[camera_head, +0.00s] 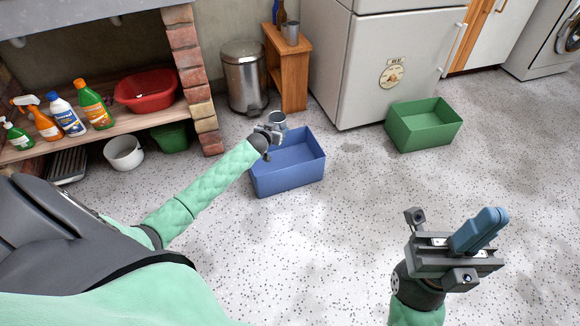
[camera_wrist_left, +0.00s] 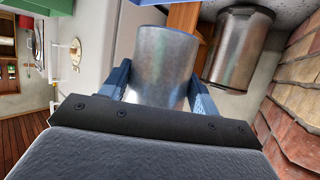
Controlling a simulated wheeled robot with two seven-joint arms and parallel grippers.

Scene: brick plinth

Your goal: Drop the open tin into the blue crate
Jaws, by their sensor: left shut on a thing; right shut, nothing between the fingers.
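The open tin (camera_head: 278,119) is a grey metal cylinder. My left gripper (camera_head: 273,124) is shut on it, and in the left wrist view the tin (camera_wrist_left: 160,65) sits between the two blue fingers. The blue crate (camera_head: 290,178) stands on the floor. In the head view the tin and gripper appear at the crate's back left edge; their height above it is hard to tell. The forearm hides part of the crate's left side. My right gripper (camera_head: 482,228) is shut and empty, over clear floor at the right.
A green crate (camera_head: 424,125) stands in front of the white fridge (camera_head: 375,60). A metal bin (camera_head: 243,78) and a wooden stand (camera_head: 288,68) are behind the blue crate. The brick plinth (camera_head: 192,75) with bottles and a red basin (camera_head: 147,90) is at left. The middle floor is clear.

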